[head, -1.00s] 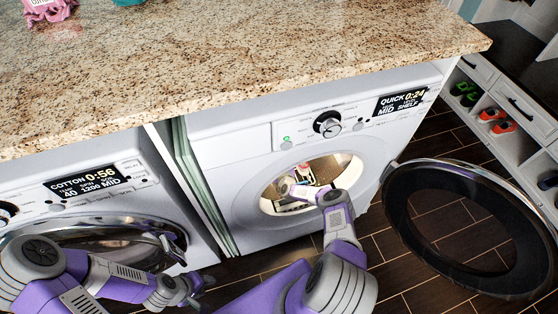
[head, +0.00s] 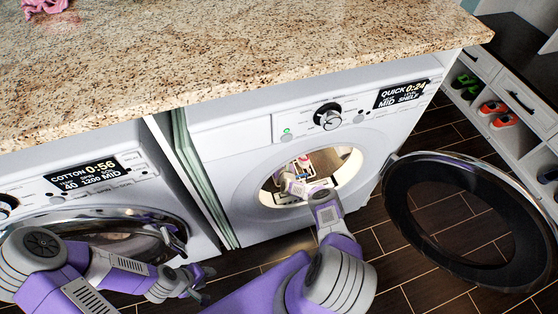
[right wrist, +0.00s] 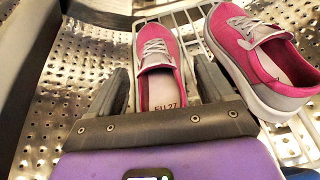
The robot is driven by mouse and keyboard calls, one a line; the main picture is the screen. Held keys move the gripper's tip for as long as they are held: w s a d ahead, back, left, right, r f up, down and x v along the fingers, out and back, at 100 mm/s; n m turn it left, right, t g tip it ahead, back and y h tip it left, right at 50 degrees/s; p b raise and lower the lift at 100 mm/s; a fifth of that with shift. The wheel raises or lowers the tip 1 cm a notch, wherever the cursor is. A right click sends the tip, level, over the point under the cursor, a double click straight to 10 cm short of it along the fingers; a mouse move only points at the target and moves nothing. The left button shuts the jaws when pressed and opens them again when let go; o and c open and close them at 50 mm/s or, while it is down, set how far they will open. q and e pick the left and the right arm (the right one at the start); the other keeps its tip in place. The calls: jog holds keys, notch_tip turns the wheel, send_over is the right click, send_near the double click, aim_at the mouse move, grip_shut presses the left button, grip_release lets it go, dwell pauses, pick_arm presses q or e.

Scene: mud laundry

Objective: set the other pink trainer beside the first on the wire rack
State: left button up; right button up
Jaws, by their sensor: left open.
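In the right wrist view, one pink and grey trainer (right wrist: 160,60), its insole marked EU 27, lies toe away between the spread fingers of my right gripper (right wrist: 160,66). Narrow gaps show between its sides and the fingers. The other pink trainer (right wrist: 262,58) sits to the right, turned at an angle, on the wire rack (right wrist: 198,18). The first trainer's front end is over the rack; its underside is hidden. In the head view, my right arm reaches into the lit drum. My left gripper (head: 205,283) is open and empty before the left machine.
The right machine's round door (head: 398,232) stands open to the right. The perforated drum wall (right wrist: 60,75) is close on the left. A granite counter (head: 240,60) overhangs the machines. A shoe shelf (head: 526,140) stands at far right.

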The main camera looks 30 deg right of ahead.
jog(key=shift+s+a+r+p, duration=0.1)
jog(key=shift+s+r+p, duration=0.15)
jog(key=shift+s+p, duration=0.15)
jog(key=p+v, duration=0.3)
jog(key=v, duration=0.2)
jog(key=shift+s+r+p, duration=0.15)
jog(key=shift+s+p, duration=0.05)
jog(key=shift+p, duration=0.15)
jog(key=shift+s+a+r, duration=0.1)
jog(key=shift+s+a, duration=0.1)
jog(key=shift+s, duration=0.35)
